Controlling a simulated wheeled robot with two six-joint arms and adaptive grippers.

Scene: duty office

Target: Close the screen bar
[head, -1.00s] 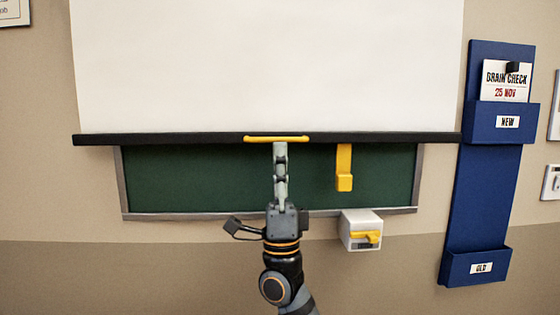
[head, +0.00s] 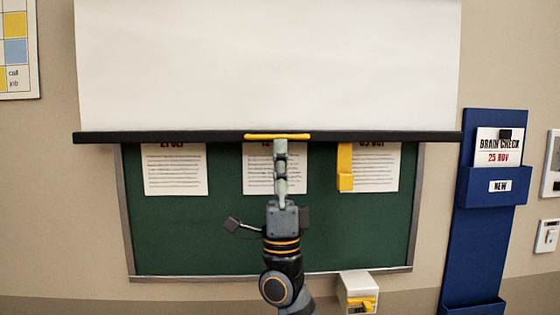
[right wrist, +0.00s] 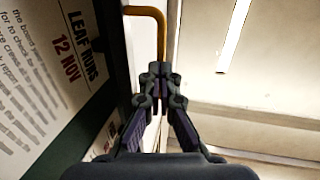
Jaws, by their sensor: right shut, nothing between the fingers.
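The white screen (head: 270,65) hangs partly down over the green board (head: 225,235). Its black bottom bar (head: 180,137) lies level across the board's upper part and has a yellow handle (head: 300,136) in the middle. My right gripper (head: 280,146) points up with its fingertips at the handle. In the right wrist view my gripper (right wrist: 157,78) is shut, with the bent yellow handle (right wrist: 148,11) just beyond its tips. I cannot tell whether they touch. My left gripper is out of view.
Several sheets, such as the left one (head: 175,175), are on the board, their tops hidden by the bar. A white box with a yellow lever (head: 358,290) is below the board. A blue wall holder (head: 488,225) stands at the right.

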